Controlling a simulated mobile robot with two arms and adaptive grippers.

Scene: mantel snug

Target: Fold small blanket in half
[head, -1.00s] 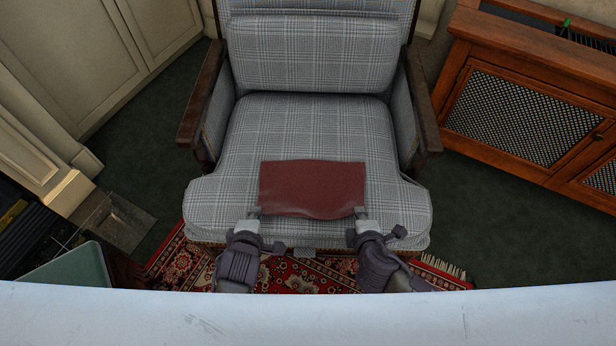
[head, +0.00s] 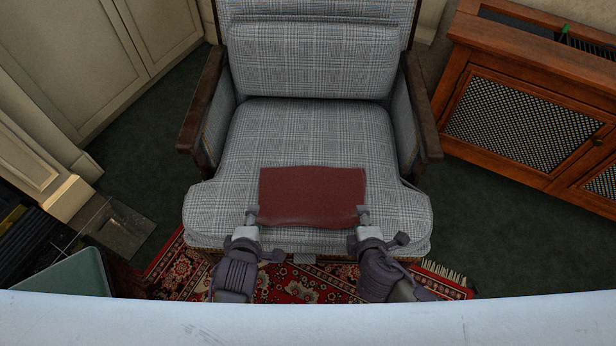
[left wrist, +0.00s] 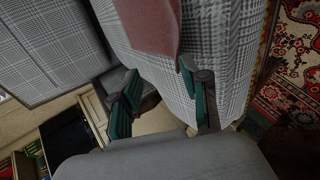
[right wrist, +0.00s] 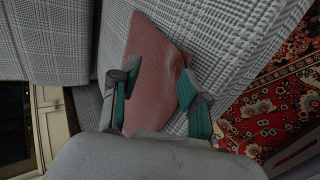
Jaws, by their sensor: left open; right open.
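The small blanket (head: 312,196) is a dark red rectangle lying on the front part of the grey plaid armchair seat (head: 305,130). My left gripper (head: 251,216) is open at its near left corner. My right gripper (head: 363,216) is open at its near right corner. In the left wrist view, part of the blanket (left wrist: 150,22) shows beyond the spread fingers. In the right wrist view, the blanket (right wrist: 155,70) extends between and beyond the open fingers. I cannot tell whether the fingers touch the cloth.
Dark wooden armrests (head: 203,100) flank the seat. A patterned red rug (head: 300,278) lies below the chair front. A wooden cabinet with lattice doors (head: 525,120) stands at the right. The seat behind the blanket is clear.

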